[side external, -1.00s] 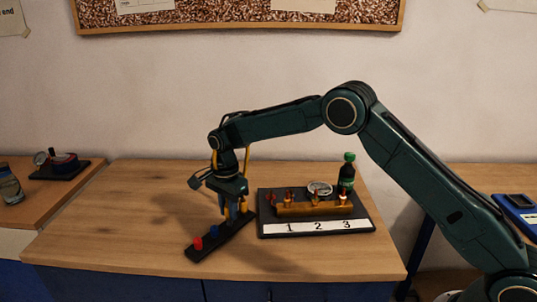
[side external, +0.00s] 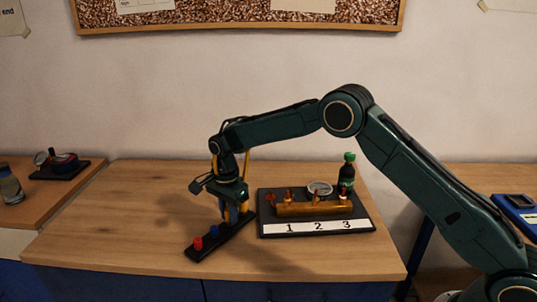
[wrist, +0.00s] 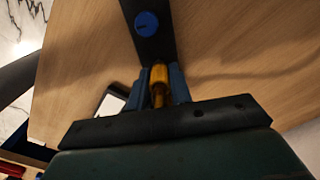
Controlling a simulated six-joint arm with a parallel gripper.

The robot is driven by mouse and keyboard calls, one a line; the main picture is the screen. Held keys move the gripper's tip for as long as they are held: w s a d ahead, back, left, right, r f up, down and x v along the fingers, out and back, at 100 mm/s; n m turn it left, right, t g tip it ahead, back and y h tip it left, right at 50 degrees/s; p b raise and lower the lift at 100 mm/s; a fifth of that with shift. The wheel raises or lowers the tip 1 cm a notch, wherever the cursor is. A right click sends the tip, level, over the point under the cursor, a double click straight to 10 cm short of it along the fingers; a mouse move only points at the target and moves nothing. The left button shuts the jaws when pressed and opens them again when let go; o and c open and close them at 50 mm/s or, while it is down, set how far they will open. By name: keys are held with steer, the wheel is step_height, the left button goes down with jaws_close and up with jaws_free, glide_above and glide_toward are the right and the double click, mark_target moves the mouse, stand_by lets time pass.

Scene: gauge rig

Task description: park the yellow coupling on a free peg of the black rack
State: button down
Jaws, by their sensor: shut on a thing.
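The black rack (side external: 205,252) lies on the wooden bench at the front, running diagonally. A red coupling (side external: 198,243) and a blue coupling (side external: 214,231) sit on its near part; the blue one also shows in the wrist view (wrist: 146,22). My gripper (side external: 231,219) points down over the rack's far part. In the wrist view its blue fingers (wrist: 160,85) are shut on the yellow coupling (wrist: 159,76), in line with the rack (wrist: 157,47). The fingers largely hide the coupling in the side view. I cannot tell whether it touches a peg.
A black board (side external: 264,213) with a brass manifold (side external: 315,209), a round gauge and number strip 1, 2, 3 stands just right of my gripper. A dark bottle (side external: 347,175) with a green cap is behind it. The bench's left part is clear.

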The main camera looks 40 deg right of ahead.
steer(key=shift+f, duration=0.15)
stand_by(0.3)
steer(key=c, duration=0.9)
jaws_free()
steer(key=shift+o, duration=0.2)
step_height(320, 180, up, 12)
steer(key=shift+r, duration=0.9)
